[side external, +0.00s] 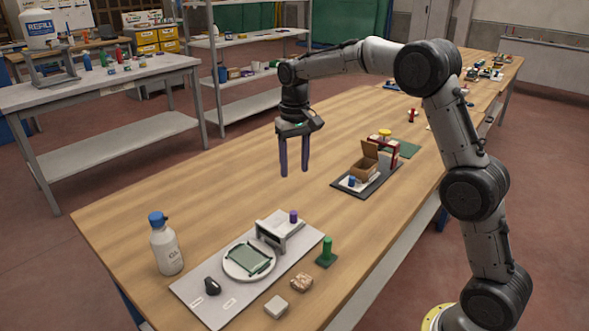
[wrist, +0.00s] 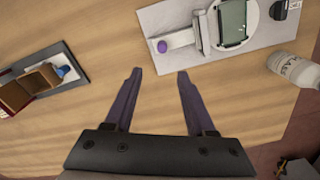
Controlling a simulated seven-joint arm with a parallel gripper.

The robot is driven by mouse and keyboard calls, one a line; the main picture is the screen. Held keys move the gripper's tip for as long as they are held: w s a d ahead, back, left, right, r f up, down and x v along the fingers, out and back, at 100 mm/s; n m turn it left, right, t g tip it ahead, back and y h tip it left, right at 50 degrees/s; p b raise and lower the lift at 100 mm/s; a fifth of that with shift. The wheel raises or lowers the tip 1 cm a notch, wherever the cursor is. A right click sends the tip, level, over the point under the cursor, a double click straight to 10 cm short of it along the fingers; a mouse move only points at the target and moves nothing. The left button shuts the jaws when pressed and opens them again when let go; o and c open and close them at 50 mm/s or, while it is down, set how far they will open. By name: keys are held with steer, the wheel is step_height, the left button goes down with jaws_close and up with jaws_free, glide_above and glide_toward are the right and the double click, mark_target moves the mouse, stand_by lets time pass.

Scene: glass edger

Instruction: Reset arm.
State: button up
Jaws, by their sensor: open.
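My gripper (side external: 294,174) hangs above the middle of the wooden table (side external: 140,225), with its dark purple fingers pointing down. In the wrist view my gripper (wrist: 158,73) is open, with bare table between its fingers. The glass edger station is a grey board (side external: 187,288) at the front of the table. On it are a white round plate (side external: 238,272) with a green-edged glass piece (side external: 249,259), a grey bracket (side external: 284,235) with a purple knob (side external: 293,216), and a small black object (side external: 212,286). The gripper is apart from all of these.
A white bottle with a blue cap (side external: 166,247) stands left of the board. A green knobbed piece (side external: 327,253), a brown lump (side external: 302,282) and a pale block (side external: 276,306) lie to its right. A dark tray (side external: 345,190) holds an open brown box (side external: 364,168). Table under the gripper is clear.

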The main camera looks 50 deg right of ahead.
steer(key=s+a+r+t, duration=0.25)
steer(key=s+r, duration=0.25)
steer(key=r, duration=0.5)
steer(key=s+a+r+n+t, duration=0.1)
steer(key=s+a+r, duration=0.1)
steer(key=s, duration=0.5)
steer(key=s+a+r+n+t, duration=0.1)
steer(key=s+r, duration=0.1)
steer(key=s, duration=0.6)
steer(key=s+a+f+n+t, duration=0.1)
steer(key=s+f+n, duration=0.1)
steer(key=s+f, duration=0.7)
steer(key=s, duration=0.2)
steer(key=shift+s+a+f, duration=0.25)
steer(key=shift+s+f, duration=0.05)
steer(key=shift+f, duration=0.1)
